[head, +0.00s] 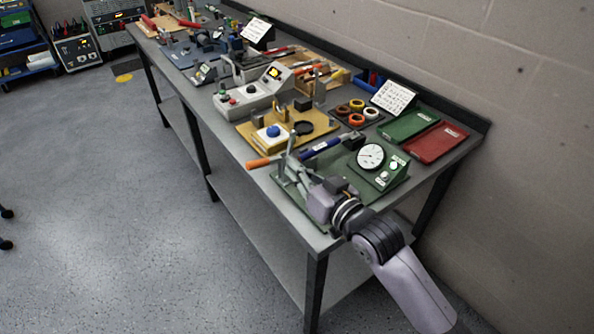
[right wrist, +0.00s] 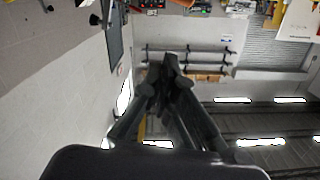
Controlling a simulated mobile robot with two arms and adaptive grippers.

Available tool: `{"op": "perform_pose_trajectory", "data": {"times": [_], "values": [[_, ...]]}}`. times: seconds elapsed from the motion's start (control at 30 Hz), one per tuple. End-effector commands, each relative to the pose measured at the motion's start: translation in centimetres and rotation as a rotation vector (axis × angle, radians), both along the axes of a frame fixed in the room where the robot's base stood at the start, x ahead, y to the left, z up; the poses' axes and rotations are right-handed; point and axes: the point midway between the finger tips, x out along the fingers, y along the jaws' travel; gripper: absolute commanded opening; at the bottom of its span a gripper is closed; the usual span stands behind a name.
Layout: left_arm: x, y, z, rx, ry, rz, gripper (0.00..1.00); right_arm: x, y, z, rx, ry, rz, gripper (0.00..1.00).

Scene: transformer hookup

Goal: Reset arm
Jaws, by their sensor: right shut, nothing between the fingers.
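My right arm comes in from the lower right in the head view. My right gripper (head: 284,165) is shut and empty, over the near end of the workbench (head: 262,178), by the green base plate with the dial gauge. In the right wrist view its fingers (right wrist: 172,66) are together with nothing between them, and the room behind appears upside down. My left gripper is not in view.
The dial gauge (head: 371,157) stands right of the gripper. An orange-handled tool (head: 262,162) lies close by. Green (head: 408,124) and red (head: 436,142) trays lie at the back right. Tape rolls (head: 357,105) and a grey control box (head: 252,95) stand farther along. The floor at left is mostly clear.

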Motion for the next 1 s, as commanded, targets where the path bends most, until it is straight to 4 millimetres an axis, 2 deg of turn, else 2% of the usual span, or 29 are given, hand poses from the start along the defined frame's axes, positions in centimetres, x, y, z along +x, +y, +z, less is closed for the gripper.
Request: {"op": "perform_pose_trajectory", "data": {"times": [0.47,0.57,0.67,0.77,0.8,0.9,1.0], "values": [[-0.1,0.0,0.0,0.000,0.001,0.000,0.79,-0.1,-0.1,0.0,0.001,0.000,0.001,0.00],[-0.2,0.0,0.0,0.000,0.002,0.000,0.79,-0.4,-0.2,-0.5,-0.009,0.015,-0.006,0.00],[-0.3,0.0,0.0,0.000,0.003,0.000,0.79,-1.7,-1.3,-2.9,-0.054,0.085,-0.035,0.00],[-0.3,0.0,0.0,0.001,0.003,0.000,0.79,-4.6,-3.9,-7.3,-0.153,0.223,-0.091,0.00],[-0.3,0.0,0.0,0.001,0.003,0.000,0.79,-6.2,-5.2,-9.3,-0.201,0.291,-0.116,0.00],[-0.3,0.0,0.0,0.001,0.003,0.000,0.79,-10.8,-8.9,-13.6,-0.323,0.464,-0.175,0.00],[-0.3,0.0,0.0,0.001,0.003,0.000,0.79,-15.0,-12.0,-16.6,-0.417,0.606,-0.214,0.00]]}}
